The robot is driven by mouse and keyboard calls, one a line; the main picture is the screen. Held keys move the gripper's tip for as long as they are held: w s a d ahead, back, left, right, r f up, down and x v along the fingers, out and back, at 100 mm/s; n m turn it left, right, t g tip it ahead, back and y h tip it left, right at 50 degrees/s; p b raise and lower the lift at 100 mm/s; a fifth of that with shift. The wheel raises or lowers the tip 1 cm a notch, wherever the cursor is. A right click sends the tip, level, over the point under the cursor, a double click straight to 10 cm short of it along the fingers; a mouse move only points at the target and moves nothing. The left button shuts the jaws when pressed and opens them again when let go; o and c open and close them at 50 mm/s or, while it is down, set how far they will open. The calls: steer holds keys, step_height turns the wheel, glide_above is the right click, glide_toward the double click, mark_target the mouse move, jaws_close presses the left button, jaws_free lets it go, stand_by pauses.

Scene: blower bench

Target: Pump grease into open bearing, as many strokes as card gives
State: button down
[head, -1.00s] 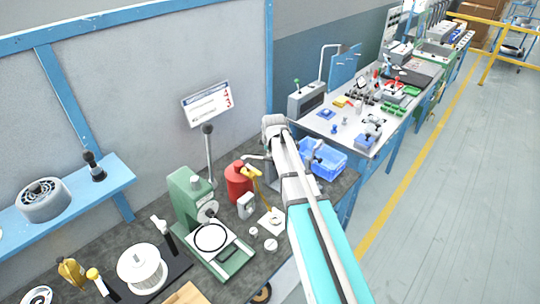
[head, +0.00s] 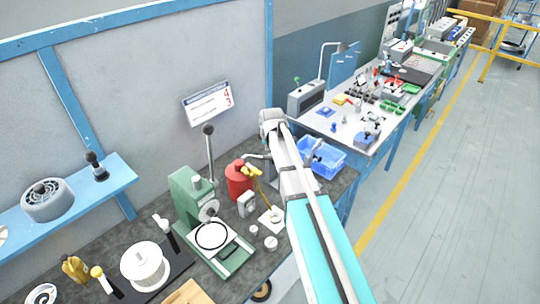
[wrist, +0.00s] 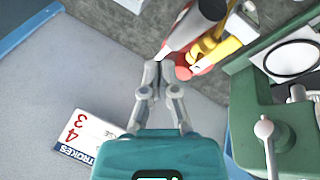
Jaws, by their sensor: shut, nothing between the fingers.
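The red grease pump (head: 240,182) with its yellow handle (head: 253,171) stands on the dark bench. In the wrist view the red pump body (wrist: 183,72) and yellow handle (wrist: 212,48) lie just beyond and right of my gripper (wrist: 156,72), which is shut and empty. Contact with the pump cannot be told. The strokes card (head: 208,103) is on the wall, with a red 4 and 3; it also shows in the wrist view (wrist: 88,138). A white square piece (head: 271,218) lies beside the pump; I cannot tell whether it holds the open bearing.
A green press (head: 187,195) stands left of the pump. Small round caps (head: 270,243), a white spool (head: 145,266) and a yellow bottle (head: 75,268) are nearby. A blue bin (head: 322,158) is to the right. A blue shelf (head: 110,183) juts from the wall.

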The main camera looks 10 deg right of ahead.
steer(key=shift+w+a+r+p, duration=0.2)
steer(key=shift+w+r+p, duration=0.05)
steer(key=shift+r+p, duration=0.35)
steer(key=shift+w+a+r+p, duration=0.2)
steer(key=shift+r+p, duration=0.25)
steer(key=shift+r, duration=0.2)
steer(key=shift+w+a+r+p, duration=0.15)
steer(key=shift+w+r+p, duration=0.1)
steer(key=shift+r+p, duration=0.35)
stand_by(0.7)
steer(key=r+p, duration=0.2)
steer(key=w+a+r+p, duration=0.1)
steer(key=shift+w+r, duration=0.1)
steer(key=shift+r, duration=0.1)
steer(key=shift+f, duration=0.1)
stand_by(0.5)
steer(key=s+f+b, duration=0.1)
steer(key=f+b, duration=0.1)
steer(key=s+d+f+b, duration=0.1)
steer(key=f+b, duration=0.2)
steer(key=s+d+f+b, duration=0.1)
steer(key=f+b, duration=0.1)
steer(key=shift+d+f+b, duration=0.15)
steer(key=shift+f+b, duration=0.2)
steer(key=shift+f, duration=0.05)
